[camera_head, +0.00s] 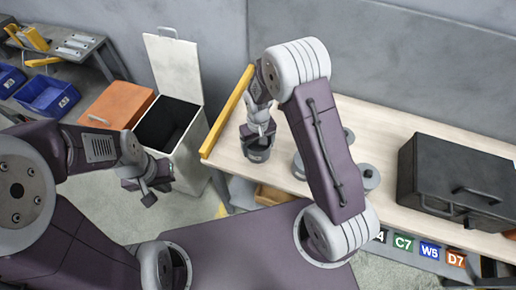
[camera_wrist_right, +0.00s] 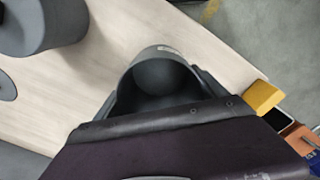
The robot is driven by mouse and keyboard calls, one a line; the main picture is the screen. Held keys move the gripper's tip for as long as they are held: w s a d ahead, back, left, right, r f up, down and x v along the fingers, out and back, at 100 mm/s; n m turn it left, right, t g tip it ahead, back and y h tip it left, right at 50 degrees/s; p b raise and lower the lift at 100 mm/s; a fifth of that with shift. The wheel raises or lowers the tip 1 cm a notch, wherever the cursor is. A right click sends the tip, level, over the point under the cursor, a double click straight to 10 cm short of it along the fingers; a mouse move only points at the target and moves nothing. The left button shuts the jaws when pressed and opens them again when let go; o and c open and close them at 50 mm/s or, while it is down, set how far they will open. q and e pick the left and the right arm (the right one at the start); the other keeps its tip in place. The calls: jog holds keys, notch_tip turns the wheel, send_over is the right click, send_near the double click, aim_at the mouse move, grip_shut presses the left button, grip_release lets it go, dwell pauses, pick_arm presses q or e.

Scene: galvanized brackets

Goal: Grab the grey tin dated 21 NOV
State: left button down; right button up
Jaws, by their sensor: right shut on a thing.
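My right gripper (camera_head: 260,132) is shut on a dark grey tin (camera_head: 257,153) near the left end of the wooden table. In the right wrist view the held tin (camera_wrist_right: 163,72) sits between the fingers, its open or hollow top facing the camera. A small pale label shows on it, but its date is too small to read. Other grey tins (camera_head: 370,178) stand to the right, partly hidden behind my right arm. One larger tin (camera_wrist_right: 40,22) shows in the right wrist view. My left gripper (camera_head: 148,188) hangs over the floor, away from the tins; its opening is unclear.
A yellow bar (camera_head: 228,112) edges the table's left end. A black case (camera_head: 460,178) stands on the table's right. A white bin (camera_head: 190,137) with its lid up, an orange box (camera_head: 115,104) and blue bins (camera_head: 48,96) are at left. Coloured tags line the table's front.

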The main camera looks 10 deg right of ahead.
notch_tip(320, 180, up, 2)
jog(key=shift+w+r, duration=0.1)
jog(key=s+r, duration=0.7)
jog(key=s, duration=0.5)
jog(key=shift+a, duration=0.45)
